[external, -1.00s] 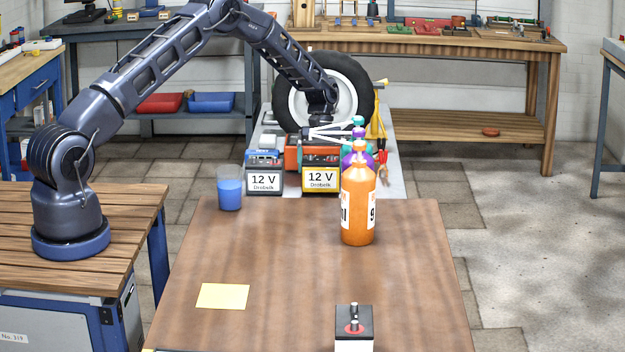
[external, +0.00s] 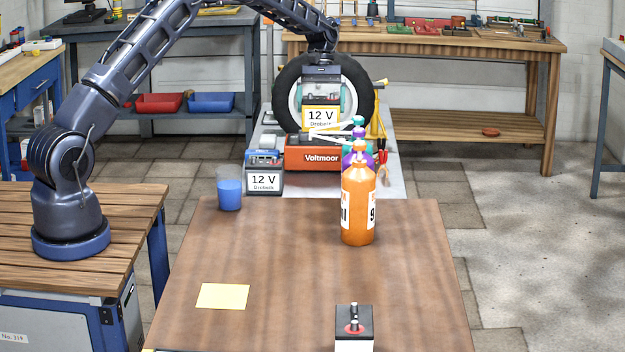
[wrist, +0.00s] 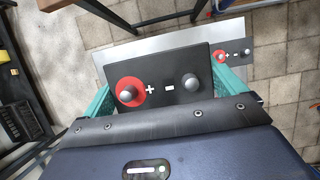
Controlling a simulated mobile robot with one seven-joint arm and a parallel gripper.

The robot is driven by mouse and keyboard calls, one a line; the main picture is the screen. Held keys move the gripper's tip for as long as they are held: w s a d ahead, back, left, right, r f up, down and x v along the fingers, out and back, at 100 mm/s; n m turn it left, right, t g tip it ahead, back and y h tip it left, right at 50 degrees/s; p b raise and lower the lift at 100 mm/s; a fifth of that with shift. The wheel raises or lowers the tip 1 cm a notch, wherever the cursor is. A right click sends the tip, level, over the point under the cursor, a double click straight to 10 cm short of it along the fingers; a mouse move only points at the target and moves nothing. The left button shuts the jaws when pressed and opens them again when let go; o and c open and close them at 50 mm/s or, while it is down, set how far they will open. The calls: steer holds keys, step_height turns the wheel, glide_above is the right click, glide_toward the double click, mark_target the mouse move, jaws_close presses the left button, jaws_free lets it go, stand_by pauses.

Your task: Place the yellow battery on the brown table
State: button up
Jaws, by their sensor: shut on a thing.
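The yellow battery (external: 321,117), with a yellow-framed "12 V" label, is held in the air in front of the tyre in the external view. My gripper (external: 321,84) is shut on it from above. In the wrist view the battery's dark top (wrist: 172,72) with its red-ringed terminal sits between my teal fingers (wrist: 160,90). The brown table (external: 270,270) stands in the foreground, nearer the camera than the battery.
On the table are an orange bottle (external: 358,210), a blue cup (external: 229,190), a yellow note (external: 222,296) and a black-and-white battery (external: 354,325).

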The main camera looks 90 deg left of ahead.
step_height(320, 180, up, 14)
steer(key=w+d+m+g, duration=0.15)
steer(key=w+d, duration=0.25)
steer(key=d, duration=0.7)
steer(key=w+d+r+m, duration=0.1)
steer(key=w+d+m, duration=0.25)
steer(key=d, duration=0.75)
steer(key=w+d+m+g, duration=0.15)
steer(key=w+d, duration=0.35)
steer(key=d, duration=0.6)
steer(key=m+g+y, duration=0.1)
steer(key=m+y, duration=0.3)
steer(key=m, duration=0.8)
glide_above(311, 308)
step_height(311, 308, down, 5)
steer(key=shift+n, duration=0.25)
step_height(311, 308, down, 21)
steer(key=shift+r, duration=0.15)
